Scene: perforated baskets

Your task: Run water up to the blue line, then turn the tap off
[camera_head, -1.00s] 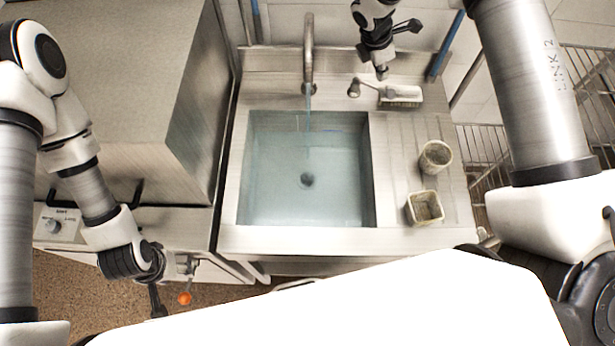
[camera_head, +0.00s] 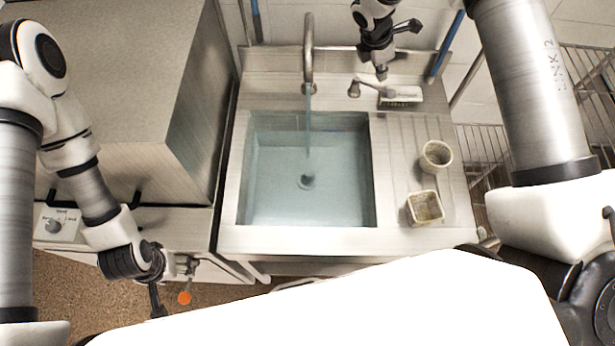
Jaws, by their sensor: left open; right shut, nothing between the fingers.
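A metal sink basin (camera_head: 230,185) holds pale blue water (camera_head: 300,200). A thin stream runs from the tap spout (camera_head: 309,60) into it, and a dark round drain (camera_head: 306,182) shows through the water. The tap lever (camera_head: 368,83) lies to the right of the spout, with its knob (camera_head: 354,90) at the left end. My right gripper (camera_head: 381,72) is shut and empty just above the lever; I cannot tell if they touch. My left gripper (camera_head: 156,295) is open and empty, low at the left, away from the sink. I cannot make out the blue line clearly.
A round cup (camera_head: 436,156) and a square pot (camera_head: 425,207) stand on the ribbed drainboard at the right. A white block-like item (camera_head: 402,94) lies behind them. A large metal cabinet (camera_head: 120,90) stands left of the sink. Wire racks (camera_head: 590,90) are at the far right.

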